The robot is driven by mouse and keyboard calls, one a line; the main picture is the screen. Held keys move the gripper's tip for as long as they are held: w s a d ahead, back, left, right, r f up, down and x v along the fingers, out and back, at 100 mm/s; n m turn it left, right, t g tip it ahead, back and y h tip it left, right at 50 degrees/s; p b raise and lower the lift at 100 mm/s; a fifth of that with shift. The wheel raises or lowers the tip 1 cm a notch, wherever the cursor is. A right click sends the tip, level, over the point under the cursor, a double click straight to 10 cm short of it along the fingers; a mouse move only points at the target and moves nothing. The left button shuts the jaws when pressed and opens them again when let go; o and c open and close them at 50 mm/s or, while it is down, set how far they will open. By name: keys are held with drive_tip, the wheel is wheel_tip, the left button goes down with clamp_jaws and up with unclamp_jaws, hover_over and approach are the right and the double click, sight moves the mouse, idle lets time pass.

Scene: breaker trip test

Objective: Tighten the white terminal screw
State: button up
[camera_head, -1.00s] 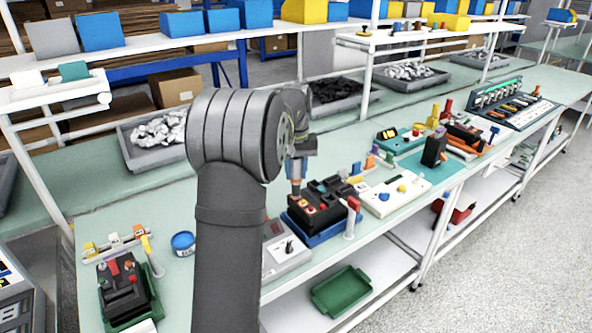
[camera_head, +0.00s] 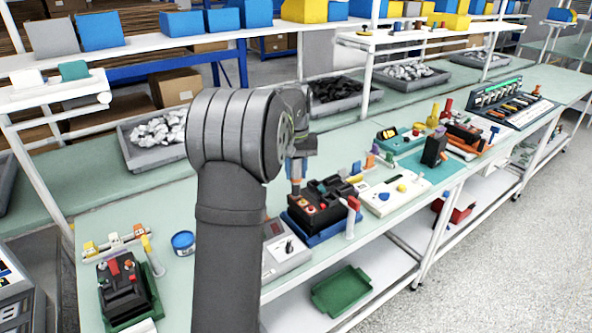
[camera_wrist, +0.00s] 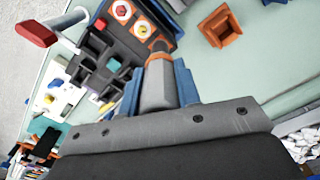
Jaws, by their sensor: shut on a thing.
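My gripper (camera_wrist: 160,95) is shut on a grey cylindrical tool (camera_wrist: 158,85) with an orange end, held between blue fingers. In the head view my gripper (camera_head: 297,172) hangs, pointing down, over the back left part of a black breaker unit (camera_head: 318,212). In the wrist view the unit (camera_wrist: 115,48) carries orange square terminals. I cannot tell which screw is the white one, or whether the tip touches a screw.
The unit sits in a blue tray (camera_head: 338,231), with a red-topped post (camera_head: 351,217) at its right. A grey meter box (camera_head: 284,252) is in front and a white panel (camera_head: 396,193) to the right. An orange square holder (camera_wrist: 219,27) stands on the bench's clear part.

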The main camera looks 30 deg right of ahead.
drive_tip(key=shift+r, duration=0.1)
drive_tip(key=shift+r, duration=3)
